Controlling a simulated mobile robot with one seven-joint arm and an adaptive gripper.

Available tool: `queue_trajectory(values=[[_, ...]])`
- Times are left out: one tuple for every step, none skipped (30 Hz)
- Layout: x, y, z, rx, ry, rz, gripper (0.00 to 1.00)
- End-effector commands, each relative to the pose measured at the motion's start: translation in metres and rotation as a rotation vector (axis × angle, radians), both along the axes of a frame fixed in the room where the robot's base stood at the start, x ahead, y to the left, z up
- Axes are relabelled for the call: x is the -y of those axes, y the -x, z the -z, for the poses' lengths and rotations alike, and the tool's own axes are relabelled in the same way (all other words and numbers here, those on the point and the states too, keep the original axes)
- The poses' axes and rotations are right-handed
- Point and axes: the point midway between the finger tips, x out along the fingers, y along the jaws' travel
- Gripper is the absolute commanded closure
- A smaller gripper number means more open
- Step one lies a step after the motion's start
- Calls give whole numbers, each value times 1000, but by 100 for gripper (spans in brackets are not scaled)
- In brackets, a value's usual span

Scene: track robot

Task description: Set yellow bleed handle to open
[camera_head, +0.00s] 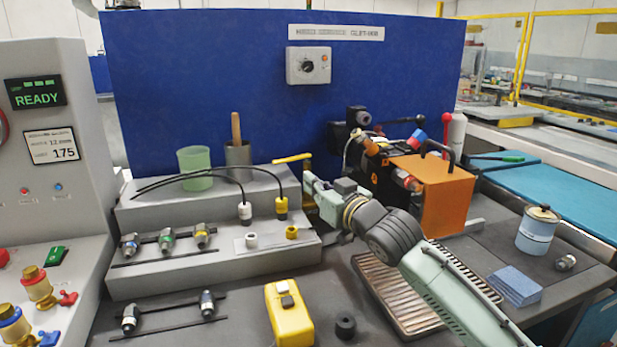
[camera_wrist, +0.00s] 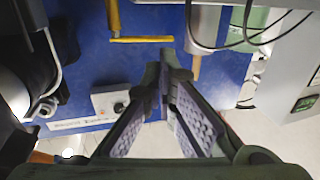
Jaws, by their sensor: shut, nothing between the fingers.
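The yellow bleed handle (camera_head: 292,158) is a slim bar in front of the blue panel, pointing left and roughly level from the top of a short yellow post. It also shows in the wrist view, as a level yellow bar (camera_wrist: 141,39) near the top. My gripper (camera_head: 309,183) is just right of and below the handle in the head view. In the wrist view its fingers (camera_wrist: 168,62) meet at their tips and hold nothing. The tips lie close to the right end of the bar in that picture; I cannot tell whether they touch it.
A green cup (camera_head: 195,168) and a grey cup with a wooden stick (camera_head: 238,156) stand left of the handle. Black cables (camera_head: 205,174) arch over the grey step. An orange box (camera_head: 440,195) with valves stands close on the right. The blue panel (camera_head: 200,80) rises behind.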

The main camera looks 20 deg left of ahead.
Motion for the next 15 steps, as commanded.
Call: queue_trajectory(values=[[-10, -7, -5, -1, -1, -3, 100], [-15, -11, -5, -1, -1, -4, 100], [-22, -17, -4, 0, 1, -3, 100], [-27, -22, -5, -1, 0, -4, 100], [-31, -27, -5, -1, -1, -3, 100], [-38, -32, -5, 0, 0, -4, 100], [-43, -37, -5, 1, 1, -3, 100], [-47, -41, -5, -1, 1, -3, 100], [-53, -46, -5, 0, 0, -3, 100], [-57, -50, -4, 1, 1, -3, 100], [-61, -53, -5, 1, 1, -3, 100], [-65, -58, -5, 1, 1, -2, 100], [-69, -61, -5, 1, 0, -3, 100], [-72, -63, -4, 1, 1, -3, 100], [-75, -67, -4, 0, 0, -2, 100]])
